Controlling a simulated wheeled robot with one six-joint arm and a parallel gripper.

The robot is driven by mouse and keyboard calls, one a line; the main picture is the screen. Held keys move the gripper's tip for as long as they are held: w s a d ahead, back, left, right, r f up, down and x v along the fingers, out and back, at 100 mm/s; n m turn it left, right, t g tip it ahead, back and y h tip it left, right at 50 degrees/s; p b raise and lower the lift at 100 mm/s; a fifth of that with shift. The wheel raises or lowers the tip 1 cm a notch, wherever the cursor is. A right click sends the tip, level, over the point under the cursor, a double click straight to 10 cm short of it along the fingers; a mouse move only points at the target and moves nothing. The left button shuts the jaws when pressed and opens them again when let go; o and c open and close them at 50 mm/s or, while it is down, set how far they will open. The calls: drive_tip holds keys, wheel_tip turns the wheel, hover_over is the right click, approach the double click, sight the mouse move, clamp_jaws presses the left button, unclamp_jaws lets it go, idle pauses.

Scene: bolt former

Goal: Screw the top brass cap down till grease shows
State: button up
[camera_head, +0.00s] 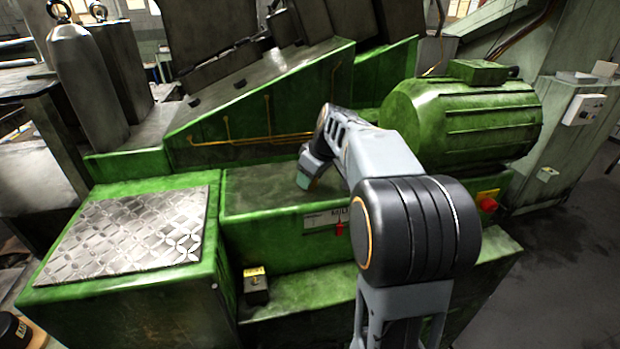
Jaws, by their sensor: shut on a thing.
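My gripper (304,181) is at the end of my grey arm, pointing down over the green ledge in the middle of the machine. It is small here, with a greenish tip. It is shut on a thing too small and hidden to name. I cannot make out the top brass cap or any grease. Thin brass-coloured pipes (267,110) run along the sloping green panel (245,130) behind my gripper.
A green ribbed motor (465,115) stands right of my arm. A patterned metal plate (135,232) tops the block at left. A red lever (339,229) and a yellow-topped black box (256,285) are on the front. Open floor (560,265) lies at right.

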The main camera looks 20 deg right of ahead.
drive_tip(key=m+h, duration=0.1)
drive_tip(key=m, duration=0.2)
drive_tip(key=shift+m+t+b, duration=0.3)
drive_tip(key=shift+m, duration=0.1)
drive_tip(key=m+h, duration=0.2)
drive_tip(key=m, duration=0.1)
drive_tip(key=m+h, duration=0.1)
drive_tip(key=m, duration=0.2)
drive_tip(key=m+g+h, duration=0.1)
drive_tip(key=m, duration=0.2)
drive_tip(key=shift+m, duration=0.4)
drive_tip(key=o, duration=0.9)
drive_tip(key=shift+o, duration=0.2)
drive_tip(key=shift+r, duration=0.1)
drive_tip(key=v, duration=1.3)
drive_tip(key=shift+a+r, duration=0.2)
drive_tip(key=shift+r, duration=0.1)
